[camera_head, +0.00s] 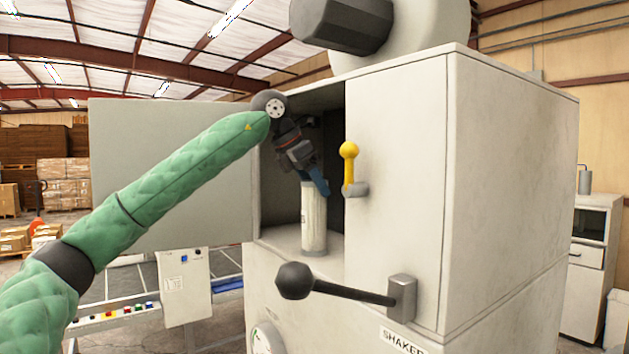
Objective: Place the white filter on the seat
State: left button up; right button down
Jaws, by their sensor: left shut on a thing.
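The white filter (314,222) is an upright cylinder inside the open compartment of the machine. My left arm reaches in from the left, and my left gripper (316,184) is shut on the top of the filter from above. The filter's lower end is at a grey ring-like base, perhaps the seat, on the compartment floor (278,236). I cannot tell whether the filter rests fully on it or is slightly above. The seat itself is mostly hidden by the filter. My right gripper is not in view.
The compartment's open door (170,165) stands to the left. A yellow-knobbed handle (349,165) sits at the opening's right edge. A black-knobbed lever (340,290) sticks out below the opening. A control panel (184,285) stands at lower left.

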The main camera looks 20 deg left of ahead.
pick_arm(q)
jog(key=shift+s+a, duration=0.15)
jog(key=shift+a, duration=0.1)
jog(key=o, duration=1.5)
jog(key=shift+d, duration=0.2)
jog(key=shift+a, duration=0.15)
